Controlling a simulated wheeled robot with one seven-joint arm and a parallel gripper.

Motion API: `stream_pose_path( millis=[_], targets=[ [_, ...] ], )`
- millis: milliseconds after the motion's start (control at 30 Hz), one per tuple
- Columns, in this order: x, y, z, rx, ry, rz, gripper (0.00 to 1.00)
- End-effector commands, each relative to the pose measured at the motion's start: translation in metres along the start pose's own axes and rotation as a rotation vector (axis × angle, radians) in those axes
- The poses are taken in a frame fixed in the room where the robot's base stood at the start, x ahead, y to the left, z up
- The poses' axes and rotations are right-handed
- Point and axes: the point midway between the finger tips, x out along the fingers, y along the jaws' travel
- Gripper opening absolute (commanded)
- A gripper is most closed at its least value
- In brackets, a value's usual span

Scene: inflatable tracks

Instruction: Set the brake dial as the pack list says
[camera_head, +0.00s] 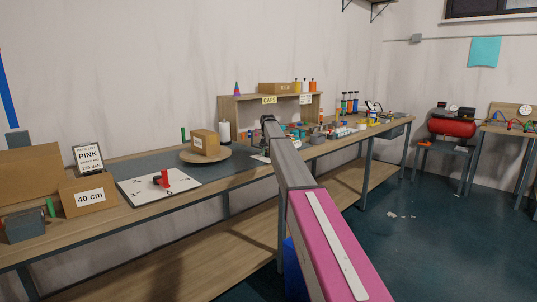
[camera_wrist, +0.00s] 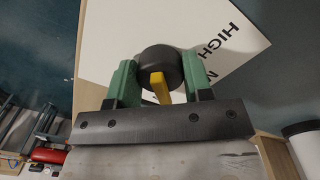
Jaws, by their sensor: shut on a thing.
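In the wrist view the brake dial (camera_wrist: 163,64) is a round black knob with a yellow pointer (camera_wrist: 160,88). It stands on a white plate (camera_wrist: 210,25) marked "HIGH" and a second word starting with "M", partly hidden. The pointer points toward the bottom of the picture, toward my wrist. My gripper (camera_wrist: 161,80) has green fingers on either side of the knob and is shut on it. In the head view my arm hides the dial and fingertips. The pack list (camera_head: 88,158) is a framed card reading "PINK" large; its smaller lines are too small to read surely.
A white board (camera_head: 140,196) with a red piece (camera_head: 166,180) lies on the long bench. A "40 cm" cardboard sign (camera_head: 89,198) and a small box on a round wooden board (camera_head: 223,154) stand nearby. A "CAPS" shelf (camera_head: 232,106) is behind my arm.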

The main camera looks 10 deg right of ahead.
Motion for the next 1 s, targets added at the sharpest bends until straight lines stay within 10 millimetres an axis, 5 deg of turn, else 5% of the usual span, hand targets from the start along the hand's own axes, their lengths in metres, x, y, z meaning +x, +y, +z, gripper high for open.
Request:
stream_pose_path(
  millis=[600, 1000],
  targets=[
    [-0.0002, 0.0016, 0.0003, -0.557, 0.013, 0.001, 0.22],
    [-0.0002, 0.002, 0.0, -0.756, 0.018, 0.0, 0.22]
  ],
)
